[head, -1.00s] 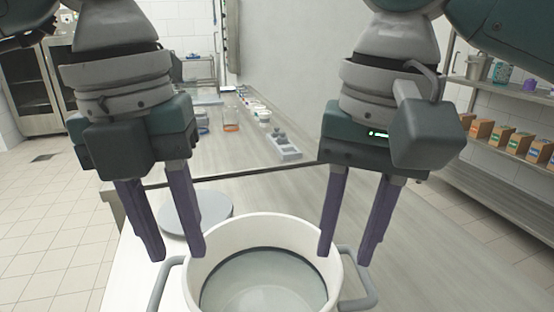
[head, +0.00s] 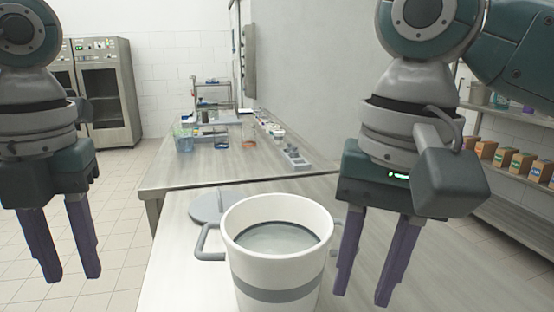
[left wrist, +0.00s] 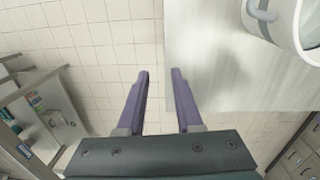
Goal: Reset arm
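My left gripper (head: 75,279) is open and empty at the left of the head view, over the floor beside the table. In the left wrist view its two purple fingers (left wrist: 160,75) stand apart with nothing between them. My right gripper (head: 365,298) is open and empty to the right of the white pot, its near finger close to the pot's right handle. The pot (head: 278,268) is tall, white with a grey band, and holds a clear or greyish liquid. It also shows in the left wrist view (left wrist: 283,22).
The pot stands on a pale table (head: 180,255). A grey round plate (head: 207,208) lies behind it. Beakers (head: 183,140) and a grey rack (head: 296,158) stand on the far bench. A shelf with boxes (head: 507,158) is at the right, a cabinet (head: 105,88) at the back left.

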